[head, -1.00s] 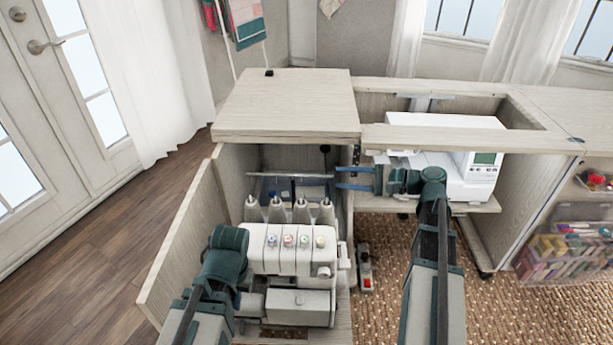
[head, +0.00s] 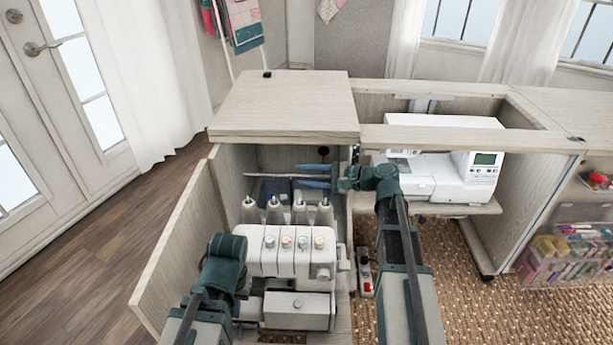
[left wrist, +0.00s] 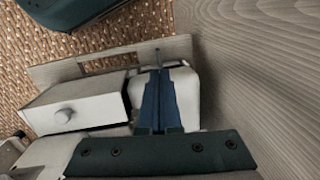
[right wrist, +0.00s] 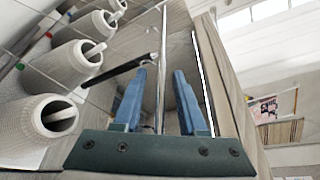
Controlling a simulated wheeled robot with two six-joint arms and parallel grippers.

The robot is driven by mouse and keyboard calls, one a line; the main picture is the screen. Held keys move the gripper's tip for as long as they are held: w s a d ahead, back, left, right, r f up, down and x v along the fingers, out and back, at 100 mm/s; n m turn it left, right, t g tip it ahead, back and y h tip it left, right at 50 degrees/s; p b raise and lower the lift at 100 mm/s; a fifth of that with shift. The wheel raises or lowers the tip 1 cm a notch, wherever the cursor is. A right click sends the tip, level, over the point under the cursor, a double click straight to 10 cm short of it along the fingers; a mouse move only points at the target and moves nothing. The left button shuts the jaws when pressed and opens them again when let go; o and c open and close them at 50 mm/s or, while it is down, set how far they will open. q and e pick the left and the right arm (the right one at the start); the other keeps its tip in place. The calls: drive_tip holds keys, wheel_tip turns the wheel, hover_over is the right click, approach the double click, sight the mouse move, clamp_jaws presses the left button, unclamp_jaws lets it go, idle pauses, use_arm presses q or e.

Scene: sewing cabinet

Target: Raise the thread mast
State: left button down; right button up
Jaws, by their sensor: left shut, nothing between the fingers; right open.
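The white serger (head: 290,250) stands in the open cabinet bay with several thread cones (head: 275,212) at its back. The thread mast shows as a thin metal bar (head: 265,175) lying level above and behind the cones. My right gripper (head: 302,176) is open at the right end of this bar. In the right wrist view the bar (right wrist: 163,35) runs between the two blue fingers (right wrist: 160,80), and a dark rod (right wrist: 125,68) lies beside the left finger. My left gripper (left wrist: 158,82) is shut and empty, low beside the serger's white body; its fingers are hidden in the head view.
The cabinet top (head: 285,105) overhangs the back of the bay. A wooden panel (head: 180,235) stands at the left. A white sewing machine (head: 440,165) sits to the right, and a foot pedal (head: 365,275) is on the floor side.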

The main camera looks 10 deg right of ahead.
clamp_jaws()
idle(1.3)
